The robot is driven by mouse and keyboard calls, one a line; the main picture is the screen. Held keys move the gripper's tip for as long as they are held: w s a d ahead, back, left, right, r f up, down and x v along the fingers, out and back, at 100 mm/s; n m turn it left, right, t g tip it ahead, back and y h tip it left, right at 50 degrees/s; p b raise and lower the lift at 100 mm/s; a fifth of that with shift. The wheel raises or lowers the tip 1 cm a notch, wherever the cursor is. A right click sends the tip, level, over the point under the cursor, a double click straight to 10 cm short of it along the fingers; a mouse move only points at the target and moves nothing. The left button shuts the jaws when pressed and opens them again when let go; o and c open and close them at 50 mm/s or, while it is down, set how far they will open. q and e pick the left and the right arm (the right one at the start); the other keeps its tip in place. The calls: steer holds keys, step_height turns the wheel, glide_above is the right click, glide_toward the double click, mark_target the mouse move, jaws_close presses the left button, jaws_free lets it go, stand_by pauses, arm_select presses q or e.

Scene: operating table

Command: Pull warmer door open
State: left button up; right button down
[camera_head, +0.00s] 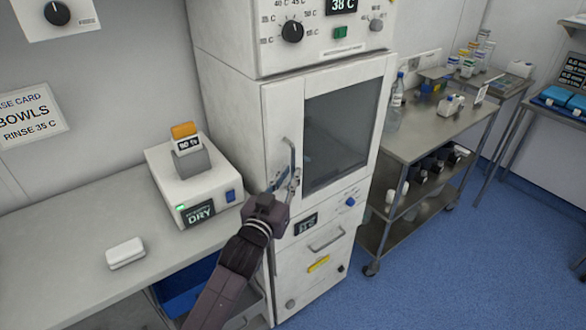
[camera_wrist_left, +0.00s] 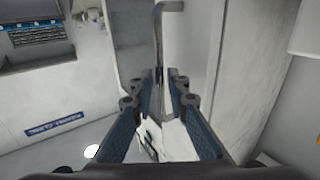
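The warmer door (camera_head: 275,120) is a white panel with a dark glass window (camera_head: 340,135) on the tall white cabinet. It looks closed or nearly so. Its grey bar handle (camera_head: 291,153) stands upright near the door's left edge. My left gripper (camera_head: 286,181) is at the handle's lower part. In the left wrist view, the handle (camera_wrist_left: 158,40) runs down between the fingers of my left gripper (camera_wrist_left: 161,76). The fingers look apart, with a small gap beside the bar; I see no clear grip. My right gripper is out of view.
A white block-shaped device (camera_head: 192,182) and a small white box (camera_head: 125,253) are on the counter (camera_head: 70,270) to the left. A steel cart (camera_head: 425,142) with bottles stands right of the cabinet. Blue floor (camera_head: 440,270) is clear in front.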

arm_select(q)
steer(key=shift+x, duration=1.35)
steer(key=shift+c, duration=0.6)
jaws_close()
